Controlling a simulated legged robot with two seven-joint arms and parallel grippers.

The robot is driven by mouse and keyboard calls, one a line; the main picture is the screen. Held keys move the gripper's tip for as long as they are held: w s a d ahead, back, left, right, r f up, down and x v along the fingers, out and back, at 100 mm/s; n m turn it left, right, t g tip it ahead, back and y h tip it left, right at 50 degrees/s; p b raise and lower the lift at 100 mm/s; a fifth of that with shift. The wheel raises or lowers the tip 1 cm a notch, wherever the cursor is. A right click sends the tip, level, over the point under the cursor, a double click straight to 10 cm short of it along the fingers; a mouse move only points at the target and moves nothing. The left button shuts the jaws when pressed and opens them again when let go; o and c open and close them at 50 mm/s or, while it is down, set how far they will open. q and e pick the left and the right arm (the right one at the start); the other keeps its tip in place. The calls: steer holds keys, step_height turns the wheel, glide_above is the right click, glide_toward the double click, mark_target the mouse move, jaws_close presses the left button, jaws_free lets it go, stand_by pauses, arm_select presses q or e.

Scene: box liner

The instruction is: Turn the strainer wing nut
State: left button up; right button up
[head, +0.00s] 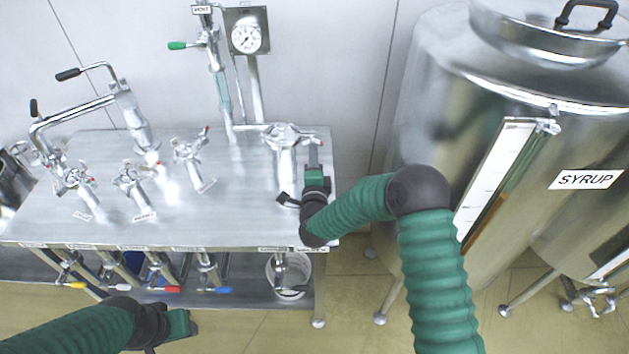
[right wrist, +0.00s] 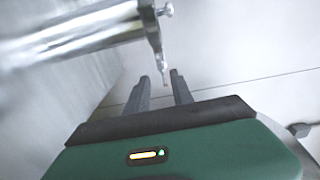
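The strainer (head: 285,165) is an upright shiny metal cylinder near the table's right end, with a clamp ring around its top. The wing nut (right wrist: 155,32) shows in the right wrist view as a slim metal piece with a rounded end, beside the metal pipe. My right gripper (head: 313,150) is just right of the strainer top. In the right wrist view, its two fingers (right wrist: 160,76) are apart. The nut's lower tip lies at or just beyond the gap; contact is unclear. My left gripper (head: 172,328) is low in front of the table, its fingers hardly visible.
The steel table (head: 225,228) carries several valves with small handles. A pressure gauge (head: 246,37) and a green-handled vent valve (head: 185,45) stand behind the strainer. A large syrup tank (head: 430,110) stands right, close to my right arm.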

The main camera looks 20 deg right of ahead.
steer(key=b+v, duration=0.1)
steer(key=v, duration=1.1)
steer(key=shift+d+b, duration=0.15)
steer(key=shift+b, duration=0.15)
steer(key=s+a+f+n+g+y, duration=0.35)
steer(key=n+g+y, duration=0.2)
steer(key=n, duration=0.55)
steer(key=s+d+f+n+g, duration=0.1)
steer(key=s+d+n+g, duration=0.2)
steer(key=s, duration=0.7)
steer(key=s+d+f+n+g, duration=0.2)
steer(key=s+n+g, duration=0.4)
steer(key=s, duration=0.4)
steer(key=shift+s+d+n, duration=0.4)
steer(key=shift+d+n, duration=0.1)
steer(key=shift+d, duration=0.15)
steer(key=shift+h, duration=0.25)
